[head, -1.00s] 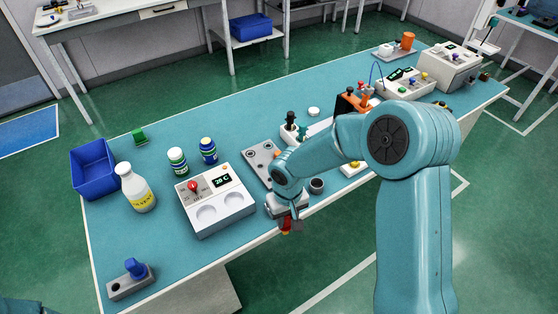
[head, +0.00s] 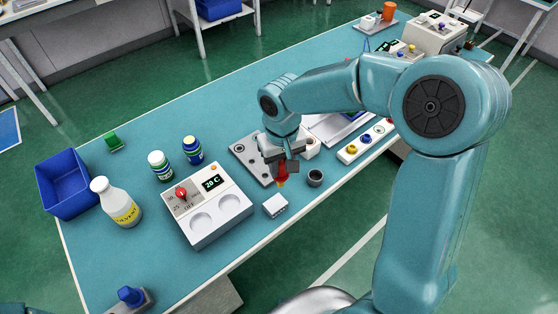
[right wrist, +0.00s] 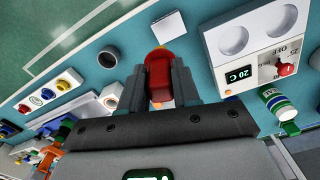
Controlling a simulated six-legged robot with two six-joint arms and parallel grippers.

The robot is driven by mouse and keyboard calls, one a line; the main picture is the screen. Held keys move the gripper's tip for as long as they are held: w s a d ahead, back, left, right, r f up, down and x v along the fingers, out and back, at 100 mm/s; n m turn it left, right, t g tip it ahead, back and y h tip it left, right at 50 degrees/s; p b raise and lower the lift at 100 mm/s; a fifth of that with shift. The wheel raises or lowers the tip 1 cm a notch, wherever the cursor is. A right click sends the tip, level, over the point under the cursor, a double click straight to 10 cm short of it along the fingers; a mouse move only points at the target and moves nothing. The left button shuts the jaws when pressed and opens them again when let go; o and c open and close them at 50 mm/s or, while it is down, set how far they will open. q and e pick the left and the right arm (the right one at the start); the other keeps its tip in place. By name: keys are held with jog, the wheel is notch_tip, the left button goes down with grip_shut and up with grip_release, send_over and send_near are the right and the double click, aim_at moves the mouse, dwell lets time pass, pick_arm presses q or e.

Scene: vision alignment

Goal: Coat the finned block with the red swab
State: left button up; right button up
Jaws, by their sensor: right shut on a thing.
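My right gripper (head: 280,165) is shut on the red swab (head: 282,174), which points down over the bench. The swab also shows between the fingers (right wrist: 158,88) in the right wrist view, with its red body (right wrist: 158,66) uppermost. A small whitish block (head: 275,206) lies on the bench just in front of the gripper, apart from the swab. It looks like the finned block, though its fins are too small to make out; it also shows in the right wrist view (right wrist: 168,27). My left gripper is out of view.
A dark round cup (head: 315,178) stands right of the swab. A white heater box (head: 207,205) reading 20 C is at the left. A grey plate (head: 246,158) lies behind the gripper. Bottles, a blue bin (head: 66,190) and a button strip (head: 366,140) stand farther off.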

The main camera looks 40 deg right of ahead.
aim_at(282, 176)
jog(key=shift+s+a+f, duration=0.1)
jog(key=shift+f, duration=0.2)
jog(key=shift+s+f+b, duration=0.1)
jog(key=shift+f+b, duration=0.2)
jog(key=shift+b, duration=0.15)
notch_tip(282, 176, down, 4)
jog(key=b, duration=0.2)
jog(key=shift+r+b, duration=0.2)
jog(key=shift+b, duration=0.1)
jog(key=shift+d+f+b, duration=0.25)
jog(key=shift+f+b, duration=0.05)
jog(key=shift+f, duration=0.2)
jog(key=shift+a, duration=0.15)
jog(key=shift+s+f+b, duration=0.1)
jog(key=shift+f+b, duration=0.55)
jog(key=shift+b, duration=0.15)
dwell(1.3)
